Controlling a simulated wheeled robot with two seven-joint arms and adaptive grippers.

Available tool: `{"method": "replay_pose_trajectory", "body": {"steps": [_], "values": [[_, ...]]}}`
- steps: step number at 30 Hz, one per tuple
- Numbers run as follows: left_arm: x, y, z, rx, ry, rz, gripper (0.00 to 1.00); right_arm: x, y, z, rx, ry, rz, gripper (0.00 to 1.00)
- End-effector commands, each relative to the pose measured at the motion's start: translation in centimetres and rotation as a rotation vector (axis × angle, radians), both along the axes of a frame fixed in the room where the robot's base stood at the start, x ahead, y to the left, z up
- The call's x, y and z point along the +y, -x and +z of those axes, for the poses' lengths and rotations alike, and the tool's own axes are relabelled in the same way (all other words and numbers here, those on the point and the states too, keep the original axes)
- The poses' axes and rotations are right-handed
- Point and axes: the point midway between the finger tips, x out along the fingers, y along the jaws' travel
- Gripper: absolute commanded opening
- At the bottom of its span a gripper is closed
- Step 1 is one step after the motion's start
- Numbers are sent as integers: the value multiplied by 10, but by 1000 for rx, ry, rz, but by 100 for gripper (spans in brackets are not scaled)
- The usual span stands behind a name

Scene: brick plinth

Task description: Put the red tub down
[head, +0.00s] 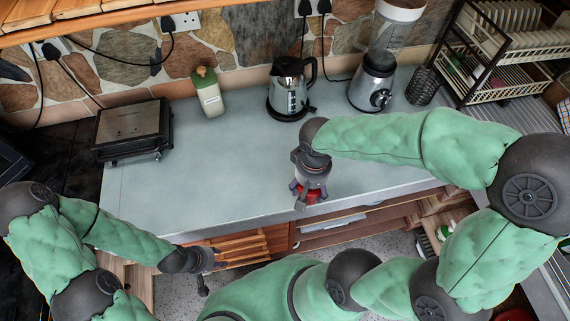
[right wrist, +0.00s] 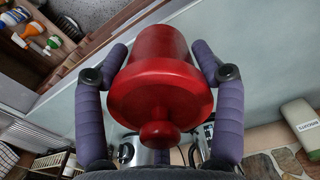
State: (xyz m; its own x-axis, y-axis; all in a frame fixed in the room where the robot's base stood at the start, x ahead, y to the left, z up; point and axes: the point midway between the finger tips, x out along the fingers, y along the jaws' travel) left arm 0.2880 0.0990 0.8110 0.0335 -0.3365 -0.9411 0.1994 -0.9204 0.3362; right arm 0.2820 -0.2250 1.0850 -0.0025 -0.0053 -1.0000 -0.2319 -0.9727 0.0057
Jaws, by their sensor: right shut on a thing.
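The red tub (head: 313,197) is mostly hidden under my right gripper (head: 307,193) in the head view, close to the front edge of the grey counter (head: 220,185). In the right wrist view the tub (right wrist: 155,85) has a wide round lid with a knob that points toward the camera. The two purple fingers of my right gripper (right wrist: 160,58) are shut on its sides. I cannot tell whether its base touches the counter. My left gripper (head: 213,272) is empty, low in front of the cabinet, with its fingers apart.
A black grill (head: 132,130), a cream bottle (head: 208,92), a kettle (head: 289,90) and a blender (head: 375,75) stand along the back. A dish rack (head: 515,45) is at the right. The middle and left front of the counter are clear. An open shelf lies below.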

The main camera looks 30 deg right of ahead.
Motion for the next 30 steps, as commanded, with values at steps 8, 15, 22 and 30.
{"method": "replay_pose_trajectory", "body": {"steps": [8,15,22,30], "values": [[0,1,-6,2,0,-1,40,-8,-45,-22,3,0,-2,27],[0,0,-10,1,0,0,40,-15,-88,-42,2,1,-1,27],[0,0,-16,1,0,0,40,-20,-117,-79,1,0,-1,27],[0,0,-18,1,0,0,40,-22,-130,-93,-1,0,0,27]]}}
